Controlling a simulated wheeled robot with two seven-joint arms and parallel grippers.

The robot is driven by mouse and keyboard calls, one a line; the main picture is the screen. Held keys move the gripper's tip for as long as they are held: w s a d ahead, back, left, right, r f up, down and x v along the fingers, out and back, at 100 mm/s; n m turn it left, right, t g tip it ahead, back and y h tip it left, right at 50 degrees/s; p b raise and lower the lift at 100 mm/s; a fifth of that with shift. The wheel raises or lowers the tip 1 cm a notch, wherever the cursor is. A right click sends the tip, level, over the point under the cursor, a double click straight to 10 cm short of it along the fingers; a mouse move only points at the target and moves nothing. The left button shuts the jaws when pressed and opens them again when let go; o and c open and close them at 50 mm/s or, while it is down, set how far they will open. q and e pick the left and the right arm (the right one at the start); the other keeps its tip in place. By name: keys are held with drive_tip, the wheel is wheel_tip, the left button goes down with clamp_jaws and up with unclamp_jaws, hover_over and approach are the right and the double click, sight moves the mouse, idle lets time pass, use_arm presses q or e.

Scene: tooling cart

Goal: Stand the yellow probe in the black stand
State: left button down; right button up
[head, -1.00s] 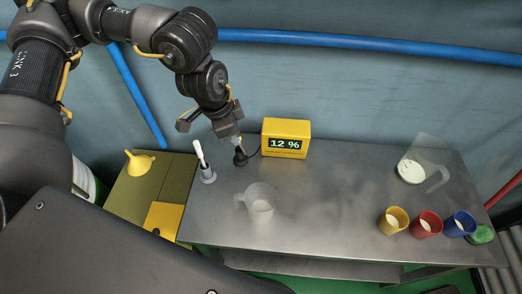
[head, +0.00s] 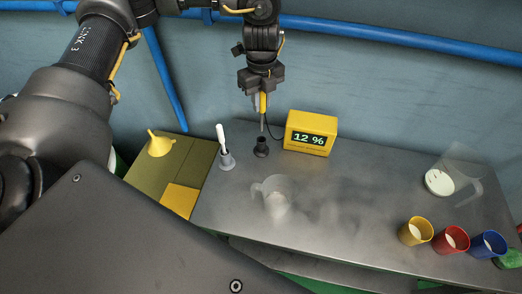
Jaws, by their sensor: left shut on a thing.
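The yellow probe (head: 263,104) is upright in my left gripper (head: 260,92), which is shut on it. Its thin grey tip points down, just above the black stand (head: 261,147); I cannot tell whether the tip is directly over the opening. A dark cable runs from the probe area toward the yellow display box (head: 311,132), which reads 12 %. The black stand is upright on the metal cart top (head: 340,200). My right gripper is not in view.
A grey holder (head: 227,162) with a white-handled tool stands left of the black stand. A clear jug (head: 276,197) stands in front. Yellow (head: 415,231), red (head: 451,240) and blue (head: 488,245) cups and another jug (head: 447,176) stand right. A yellow funnel (head: 160,144) is at left.

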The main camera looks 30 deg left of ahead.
use_arm(q)
hover_over(261, 130)
drive_tip(key=f, duration=0.6)
drive_tip(key=shift+w+a+p, duration=0.2)
drive_tip(key=shift+w+p, duration=0.1)
drive_tip(key=shift+w, duration=0.1)
wheel_tip(261, 130, down, 3)
drive_tip(key=shift+s+d+f, duration=0.1)
drive_tip(key=shift+f, duration=0.45)
drive_tip(key=shift+f, duration=0.15)
drive_tip(key=c, duration=1.3)
unclamp_jaws()
